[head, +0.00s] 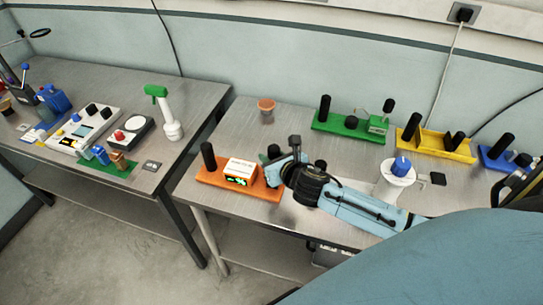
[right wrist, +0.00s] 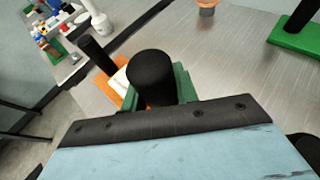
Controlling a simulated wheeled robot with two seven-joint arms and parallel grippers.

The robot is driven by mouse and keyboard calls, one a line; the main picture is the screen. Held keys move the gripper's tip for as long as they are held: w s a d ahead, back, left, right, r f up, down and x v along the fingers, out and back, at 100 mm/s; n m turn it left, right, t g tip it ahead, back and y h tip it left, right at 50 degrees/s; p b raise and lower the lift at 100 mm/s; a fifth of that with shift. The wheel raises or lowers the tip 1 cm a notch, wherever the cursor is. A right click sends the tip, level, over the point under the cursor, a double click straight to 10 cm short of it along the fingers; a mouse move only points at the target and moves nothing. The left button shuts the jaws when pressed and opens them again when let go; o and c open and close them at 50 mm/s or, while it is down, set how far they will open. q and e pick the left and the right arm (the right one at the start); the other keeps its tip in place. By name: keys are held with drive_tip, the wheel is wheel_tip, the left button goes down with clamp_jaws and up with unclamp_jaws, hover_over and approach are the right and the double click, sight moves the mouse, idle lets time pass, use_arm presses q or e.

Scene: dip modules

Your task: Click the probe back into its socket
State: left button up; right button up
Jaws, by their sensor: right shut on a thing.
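The socket is hidden, and I cannot tell whether the probe touches the module. My left gripper is out of view.
Green (head: 340,128), yellow (head: 437,148) and blue (head: 507,163) modules line the back of the table. An orange cup (head: 266,106) stands behind the orange module. A white stand with a blue knob (head: 400,166) is right of my gripper. Another table holds instruments at left.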

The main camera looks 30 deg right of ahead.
sight(273, 146)
drive_tip(key=shift+f+b, duration=1.4)
drive_tip(key=shift+f, duration=0.8)
drive_tip(key=shift+c, duration=0.5)
idle(0.5)
drive_tip(key=o, duration=1.7)
drive_tip(key=shift+r, duration=0.1)
wheel_tip(273, 146, up, 6)
drive_tip(key=p, duration=0.6)
drive_tip(key=shift+r+p, duration=1.3)
drive_tip(key=shift+r, duration=0.15)
